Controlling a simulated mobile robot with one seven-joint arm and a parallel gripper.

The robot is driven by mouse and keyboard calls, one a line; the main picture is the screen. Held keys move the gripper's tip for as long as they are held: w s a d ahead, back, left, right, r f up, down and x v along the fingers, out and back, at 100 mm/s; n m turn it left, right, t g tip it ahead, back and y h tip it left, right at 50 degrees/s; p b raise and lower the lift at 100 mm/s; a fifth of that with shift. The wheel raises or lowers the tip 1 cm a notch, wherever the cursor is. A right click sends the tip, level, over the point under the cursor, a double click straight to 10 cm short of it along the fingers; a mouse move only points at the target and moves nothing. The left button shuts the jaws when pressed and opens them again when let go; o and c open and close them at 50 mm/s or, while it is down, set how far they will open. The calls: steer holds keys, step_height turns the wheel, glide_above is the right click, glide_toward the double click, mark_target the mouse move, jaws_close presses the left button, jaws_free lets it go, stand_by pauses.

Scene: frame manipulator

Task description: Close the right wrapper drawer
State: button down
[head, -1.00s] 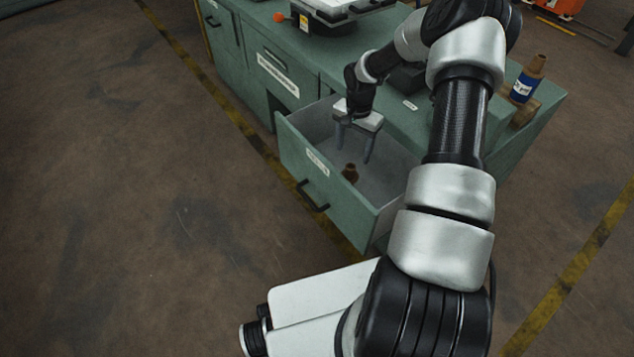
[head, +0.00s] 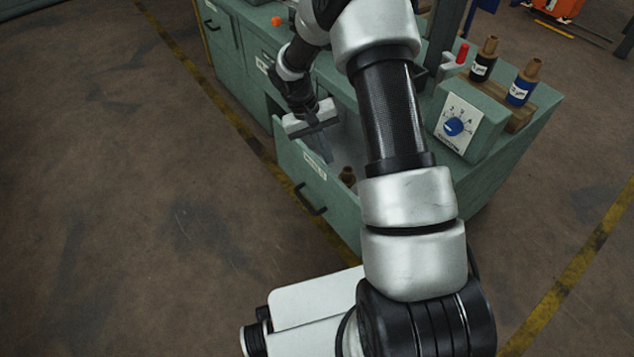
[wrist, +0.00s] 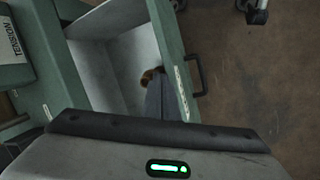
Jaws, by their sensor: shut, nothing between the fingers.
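The right wrapper drawer stands open from the green bench; its green front panel (head: 318,190) has a white label and a black handle (head: 311,200). The drawer front (wrist: 172,45) and handle (wrist: 198,76) also show in the wrist view. A small brown object (head: 347,175) is inside the drawer. My gripper (head: 327,158) is shut and empty, its fingers pointing down over the drawer close behind the front panel. In the wrist view its fingers (wrist: 156,98) appear beside the inner face of the front; I cannot tell whether they touch it. My arm hides the drawer's right part.
On the bench top are a box with a blue dial (head: 454,126), a black bottle (head: 484,58), a blue bottle (head: 523,84) and a red object (head: 462,53). The floor (head: 130,200) before the drawer is clear.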

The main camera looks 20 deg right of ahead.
steer(key=s+a+f+n+g+h, duration=0.1)
steer(key=s+a+f+n+h, duration=0.25)
steer(key=a+n, duration=0.3)
steer(key=n+t+h+p, duration=0.2)
steer(key=n+t+h, duration=0.75)
steer(key=n, duration=0.75)
glide_toward(327, 178)
steer(key=shift+g, duration=0.25)
steer(key=x, duration=0.6)
steer(key=shift+w+d, duration=0.15)
steer(key=shift+w, duration=0.15)
steer(key=b+x, duration=0.3)
steer(key=x, duration=1.9)
steer(key=shift+r+b, duration=0.4)
steer(key=shift+r, duration=0.05)
steer(key=shift+d, duration=0.1)
